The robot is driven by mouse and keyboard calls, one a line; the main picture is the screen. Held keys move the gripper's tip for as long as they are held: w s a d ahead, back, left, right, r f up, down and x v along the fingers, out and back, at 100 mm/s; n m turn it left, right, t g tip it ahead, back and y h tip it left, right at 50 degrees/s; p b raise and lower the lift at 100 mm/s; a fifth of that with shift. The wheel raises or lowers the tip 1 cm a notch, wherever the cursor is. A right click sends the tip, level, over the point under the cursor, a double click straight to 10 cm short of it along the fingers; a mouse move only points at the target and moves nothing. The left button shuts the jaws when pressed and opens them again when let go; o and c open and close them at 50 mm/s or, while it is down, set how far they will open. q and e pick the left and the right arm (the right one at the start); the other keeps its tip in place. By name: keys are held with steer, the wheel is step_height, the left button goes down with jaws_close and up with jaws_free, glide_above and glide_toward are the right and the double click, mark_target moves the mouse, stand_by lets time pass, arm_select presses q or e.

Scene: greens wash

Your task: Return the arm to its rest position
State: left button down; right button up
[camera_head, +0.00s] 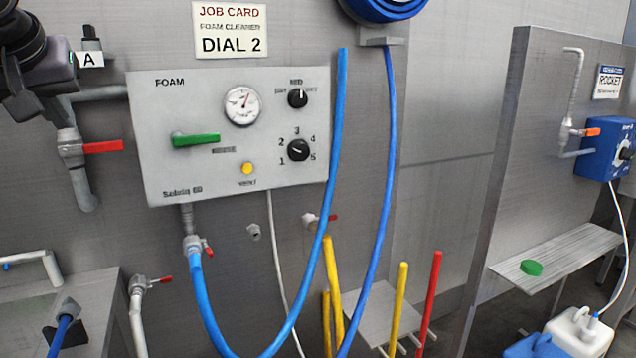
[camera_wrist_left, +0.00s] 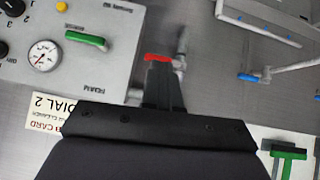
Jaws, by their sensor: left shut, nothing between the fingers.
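My left gripper (camera_head: 20,95) is in the upper left corner of the head view, in front of the wall and left of the FOAM panel (camera_head: 230,170). In the left wrist view the gripper (camera_wrist_left: 160,80) has its fingers together with nothing between them. A red valve handle (camera_wrist_left: 157,57) shows just beyond the fingertips there; I cannot tell the gap. In the head view this red handle (camera_head: 103,146) lies level on the pipe, below and right of the gripper. My right gripper is in neither view.
The panel carries a level green handle (camera_head: 196,140), a gauge (camera_head: 241,106) and a numbered dial (camera_head: 298,150). A job card (camera_head: 230,30) reading DIAL 2 hangs above. A blue hose (camera_head: 335,180) loops below. A metal bench (camera_head: 60,300) stands at lower left.

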arm_select(q)
steer(key=w+d+f+g+h, duration=0.25)
steer(key=d+f+h, duration=0.55)
steer(key=d+f, duration=0.75)
steer(key=s+d+f+n+g+h, duration=0.2)
steer(key=s+d+f+n+h, duration=0.2)
steer(key=d+n+h, duration=0.4)
steer(key=s+d+f+n+g+h, duration=0.1)
steer(key=s+d+f+n+h, duration=0.4)
steer(key=d, duration=0.6)
steer(key=w+a+f+n+t+y, duration=0.1)
steer(key=a+f+n+t+y, duration=0.5)
steer(key=n, duration=1.1)
steer(key=a+f+n+t+y, duration=0.1)
steer(key=a+f+n+t, duration=0.2)
steer(key=f+n+t, duration=0.95)
steer(key=s+a+f+n+g+y, duration=0.4)
steer(key=s+f+n, duration=0.4)
steer(key=n, duration=0.2)
steer(key=s+a+f+n+g+y, duration=0.4)
steer(key=s+f+n+g, duration=0.3)
steer(key=s+f+n, duration=0.2)
steer(key=shift+n, duration=1.25)
